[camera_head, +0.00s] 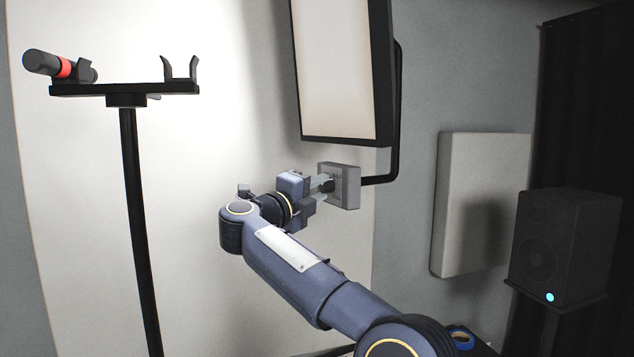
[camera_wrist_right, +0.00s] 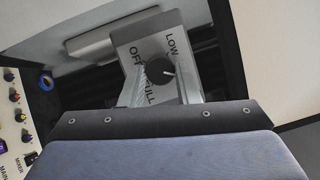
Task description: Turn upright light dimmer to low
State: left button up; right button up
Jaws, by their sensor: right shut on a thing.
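The light dimmer is a grey box (camera_head: 342,186) mounted below the upright light panel (camera_head: 340,70) by a black bracket. In the right wrist view its face (camera_wrist_right: 181,84) carries the words OFF, LOW and FULL around a dark round knob (camera_wrist_right: 157,72) with a white pointer line. The line points to the right in that view, below the word LOW. My right gripper (camera_head: 325,184) reaches the dimmer's face and is shut on the knob; its fingers (camera_wrist_right: 160,88) partly cover the dial. My left gripper is not in view.
A black stand (camera_head: 130,180) with a crossbar holds a dark cylinder with a red band (camera_head: 62,67) at the left. A speaker (camera_head: 560,240) stands at the right, near a pale wall panel (camera_head: 482,203). A panel with coloured knobs (camera_wrist_right: 16,115) shows at the wrist view's left.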

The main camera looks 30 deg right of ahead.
jog(key=shift+r+n+y+p, duration=0.35)
jog(key=shift+n+p, duration=0.25)
jog(key=shift+n, duration=0.4)
jog(key=n+y, duration=0.1)
jog(key=n, duration=0.1)
jog(key=shift+n+p, duration=0.3)
jog(key=shift+p, duration=0.1)
jog(key=n+g+y, duration=0.1)
jog(key=n, duration=0.2)
jog(key=shift+n+g, duration=0.3)
jog(key=shift+n, duration=0.1)
jog(key=shift+w+r+n+g+y, duration=0.15)
jog(key=shift+n+g+y, duration=0.5)
jog(key=shift+n, duration=0.75)
jog(key=o, duration=1)
jog(key=shift+c, duration=0.2)
